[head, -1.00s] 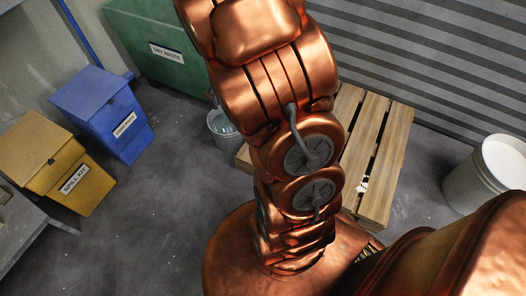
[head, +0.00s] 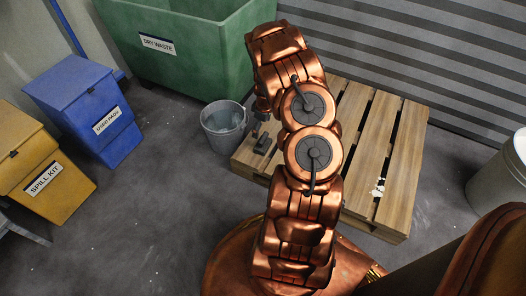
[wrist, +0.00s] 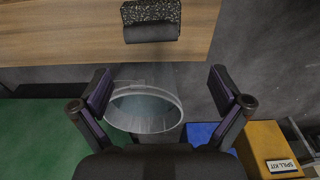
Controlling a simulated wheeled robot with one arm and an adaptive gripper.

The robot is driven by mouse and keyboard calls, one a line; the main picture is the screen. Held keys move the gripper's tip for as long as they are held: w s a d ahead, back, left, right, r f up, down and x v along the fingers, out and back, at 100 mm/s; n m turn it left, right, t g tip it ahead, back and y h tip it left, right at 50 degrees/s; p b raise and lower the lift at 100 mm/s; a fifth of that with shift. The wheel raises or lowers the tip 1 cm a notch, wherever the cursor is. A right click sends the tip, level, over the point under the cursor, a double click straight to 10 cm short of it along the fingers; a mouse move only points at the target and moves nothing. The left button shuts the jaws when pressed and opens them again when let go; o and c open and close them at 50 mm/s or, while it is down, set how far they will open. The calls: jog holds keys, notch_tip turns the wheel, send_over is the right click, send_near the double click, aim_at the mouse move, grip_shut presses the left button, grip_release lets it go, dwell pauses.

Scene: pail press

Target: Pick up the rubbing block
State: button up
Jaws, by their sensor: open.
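The rubbing block (wrist: 152,24), dark and speckled with a smooth grey bar along one side, lies on a wooden pallet board at the top of the wrist view. In the head view the block (head: 263,144) is a small dark shape near the pallet's left corner, just beside my arm. My gripper (wrist: 161,80) is open and empty in the wrist view, its two fingers spread wide. The block lies beyond the fingertips, above them in the picture, and not between them. In the head view my gripper is mostly hidden by my arm.
The wooden pallet (head: 398,150) stands by the striped wall. A grey bucket (head: 224,128) stands close to its left corner and shows below the fingertips in the wrist view. A green dry waste bin (head: 190,60), blue bin (head: 92,110), yellow spill kit bin (head: 45,175) and white pail (head: 497,180) stand around.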

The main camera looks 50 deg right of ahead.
aim_at(262, 137)
jog(key=f, duration=0.2)
jog(key=d+f+b, duration=0.1)
jog(key=f, duration=0.2)
jog(key=shift+w+f+b, duration=0.15)
jog(key=shift+f+b, duration=0.95)
jog(key=shift+f, duration=0.75)
jog(key=shift+w+f+b, duration=0.1)
jog(key=shift+f+b, duration=0.95)
jog(key=shift+f, duration=0.8)
jog(key=shift+c, duration=0.2)
jog(key=c, duration=0.8)
